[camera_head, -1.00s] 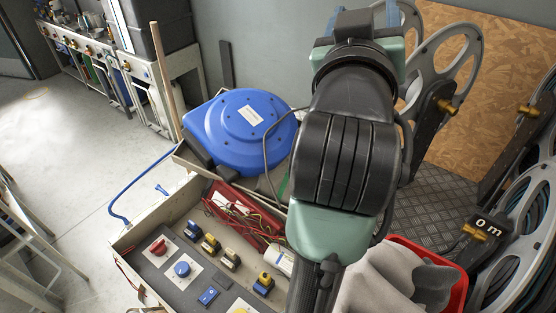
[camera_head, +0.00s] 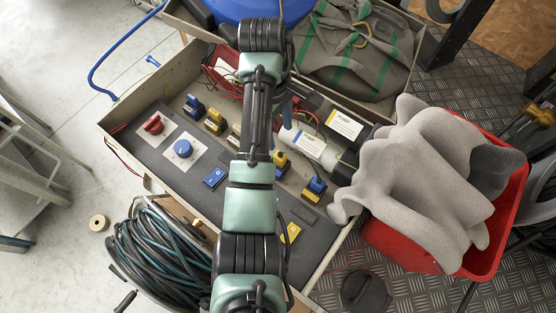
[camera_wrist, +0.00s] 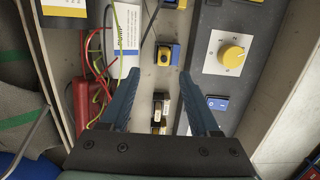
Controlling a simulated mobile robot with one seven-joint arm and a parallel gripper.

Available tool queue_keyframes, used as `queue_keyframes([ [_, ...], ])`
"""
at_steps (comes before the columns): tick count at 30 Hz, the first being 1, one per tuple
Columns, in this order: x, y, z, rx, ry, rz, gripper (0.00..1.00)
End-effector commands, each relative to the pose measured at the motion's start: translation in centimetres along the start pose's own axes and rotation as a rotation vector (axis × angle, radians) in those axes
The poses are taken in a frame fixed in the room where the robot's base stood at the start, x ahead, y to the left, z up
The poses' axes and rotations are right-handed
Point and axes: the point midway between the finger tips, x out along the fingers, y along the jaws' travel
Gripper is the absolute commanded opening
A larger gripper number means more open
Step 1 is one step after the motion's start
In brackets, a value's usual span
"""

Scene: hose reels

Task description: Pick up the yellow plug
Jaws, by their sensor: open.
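A row of small plugs stands on the pale strip of the open box. One has a yellow top on a blue base (camera_head: 281,160) and also shows in the wrist view (camera_wrist: 169,52), beyond my fingertips. Another yellow-topped plug (camera_head: 214,122) stands further left in the head view. A blue plug on a yellow base (camera_head: 314,188) stands at the row's right end. My gripper (camera_wrist: 160,75) is open and empty above the row. My arm hides part of the row in the head view.
Beside the row, the dark panel carries a red knob (camera_head: 153,125), a blue knob (camera_head: 183,149), a blue rocker switch (camera_head: 214,178) and a yellow knob (camera_wrist: 232,55). Wires and a white labelled cylinder (camera_head: 303,146) lie behind. A red bin (camera_head: 506,222) with grey cloth stands right.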

Motion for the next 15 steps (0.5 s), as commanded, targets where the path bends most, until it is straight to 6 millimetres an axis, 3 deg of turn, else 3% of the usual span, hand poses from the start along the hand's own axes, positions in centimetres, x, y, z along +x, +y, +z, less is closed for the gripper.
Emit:
queue_keyframes([
  [3,2.7,-0.2,0.1,0.0,-0.003,-0.004,0.62],
  [15,6.6,-0.6,-0.1,0.0,-0.001,-0.002,0.62],
])
